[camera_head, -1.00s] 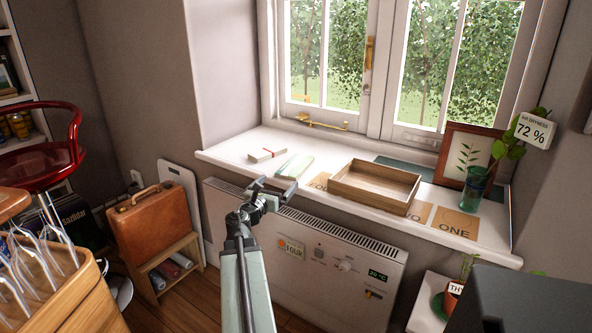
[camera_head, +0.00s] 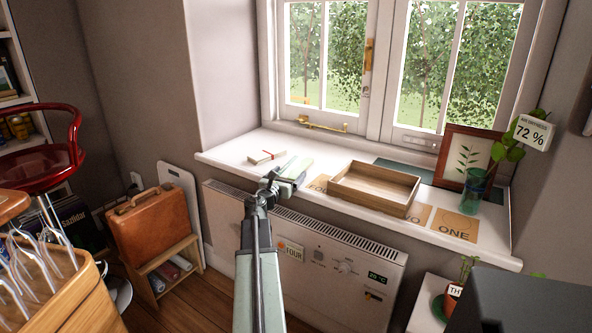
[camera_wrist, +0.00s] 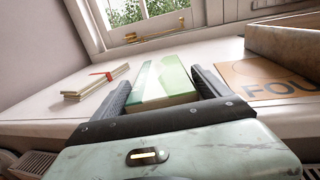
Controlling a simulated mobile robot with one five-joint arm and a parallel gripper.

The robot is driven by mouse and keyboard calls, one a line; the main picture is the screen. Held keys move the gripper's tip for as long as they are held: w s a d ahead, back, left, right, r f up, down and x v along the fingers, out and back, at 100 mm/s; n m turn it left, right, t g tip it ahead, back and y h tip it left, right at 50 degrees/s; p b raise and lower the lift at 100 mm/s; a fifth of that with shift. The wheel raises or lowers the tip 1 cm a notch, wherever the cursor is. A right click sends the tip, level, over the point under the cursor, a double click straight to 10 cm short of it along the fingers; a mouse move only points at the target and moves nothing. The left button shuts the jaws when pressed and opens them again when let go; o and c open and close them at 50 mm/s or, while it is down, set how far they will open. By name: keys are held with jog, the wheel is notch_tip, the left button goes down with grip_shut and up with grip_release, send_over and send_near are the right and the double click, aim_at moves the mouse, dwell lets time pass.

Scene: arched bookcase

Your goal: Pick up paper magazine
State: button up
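A flat green-and-white item, likely the paper magazine (camera_head: 299,166), lies on the white windowsill, partly hidden by my gripper in the head view. In the wrist view the magazine (camera_wrist: 168,78) lies between the two fingers of my gripper (camera_wrist: 164,88). The fingers are spread, one along each side of it. Whether they touch its sides I cannot tell. In the head view my gripper (camera_head: 284,171) is over the front edge of the sill, at the magazine's near end.
A small bundle with a red ribbon (camera_head: 267,157) lies left of the magazine. A wooden tray (camera_head: 374,204) stands close on the right, over numbered cards. A framed picture (camera_head: 451,170) and a glass vase (camera_head: 474,190) stand further right. A white heater (camera_head: 325,289) is below the sill.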

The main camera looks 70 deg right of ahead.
jog(key=c, duration=1)
jog(key=shift+r, duration=0.1)
